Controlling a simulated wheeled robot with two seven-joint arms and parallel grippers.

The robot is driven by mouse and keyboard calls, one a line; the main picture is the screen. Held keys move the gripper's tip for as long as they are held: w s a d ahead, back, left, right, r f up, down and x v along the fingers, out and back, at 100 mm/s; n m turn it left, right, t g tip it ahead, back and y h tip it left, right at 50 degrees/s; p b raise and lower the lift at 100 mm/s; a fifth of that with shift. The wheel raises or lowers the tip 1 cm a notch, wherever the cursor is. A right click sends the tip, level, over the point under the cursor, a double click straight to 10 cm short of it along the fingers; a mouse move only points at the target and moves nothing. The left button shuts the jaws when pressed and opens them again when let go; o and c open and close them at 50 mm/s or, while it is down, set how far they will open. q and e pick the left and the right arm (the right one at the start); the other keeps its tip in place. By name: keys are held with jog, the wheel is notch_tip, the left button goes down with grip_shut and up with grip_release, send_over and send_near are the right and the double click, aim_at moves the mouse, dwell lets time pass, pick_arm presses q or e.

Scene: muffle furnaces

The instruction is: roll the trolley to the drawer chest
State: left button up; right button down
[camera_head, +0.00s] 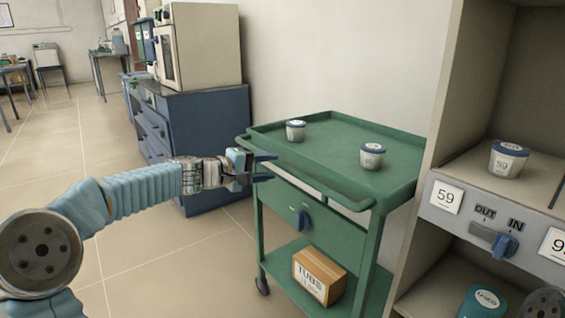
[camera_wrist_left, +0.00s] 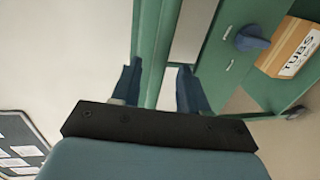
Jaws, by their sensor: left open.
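The green trolley (camera_head: 335,155) stands in front of me, with a top tray, a drawer with a blue knob and a lower shelf. Two small white tubs with blue lids, a left one (camera_head: 296,131) and a right one (camera_head: 372,155), sit on its tray. My left gripper (camera_head: 264,167) is open at the trolley's near left end, by its handle bar. In the left wrist view, green trolley parts show between the open fingers (camera_wrist_left: 158,85); contact cannot be told. The blue drawer chest (camera_head: 205,125) stands behind and left of the trolley. My right gripper is not in view.
A beige furnace (camera_head: 205,45) sits on the drawer chest. A cardboard box (camera_head: 318,275) marked TUBS lies on the trolley's lower shelf. A shelf unit (camera_head: 440,215) with a tub (camera_head: 508,158) stands close at the right. Tiled floor (camera_head: 110,190) is clear at the left.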

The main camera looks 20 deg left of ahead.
aim_at(278, 166)
pick_arm(q)
jog(key=p+x, duration=0.1)
jog(key=x, duration=0.4)
jog(key=shift+c, duration=0.2)
grip_shut()
